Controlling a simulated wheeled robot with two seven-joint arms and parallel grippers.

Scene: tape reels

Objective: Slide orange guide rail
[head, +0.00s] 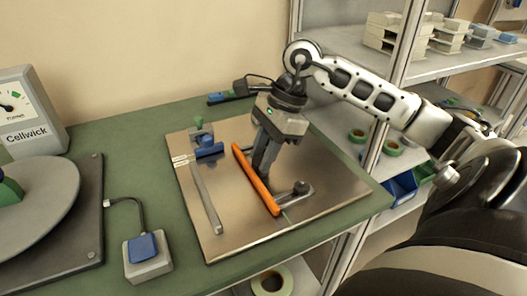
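The orange guide rail (256,181) lies on a metal plate (232,211), running from the plate's back middle toward its front right. My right gripper (263,174) points down at the right side of the rail, its fingertips very close to it. Its dark fingers look closed together with nothing between them; whether they touch the rail I cannot tell. A grey rail (206,198) lies to the left, roughly parallel to the orange one. My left gripper is not in view.
A blue and green fixture (207,148) stands at the plate's back left, and a dark knob on a slotted bracket (300,189) lies right of the orange rail. A blue-topped pedal box (146,257), a round grey platter (35,205) and a Cellwick dial scale (28,112) occupy the left. Shelves (455,68) stand right.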

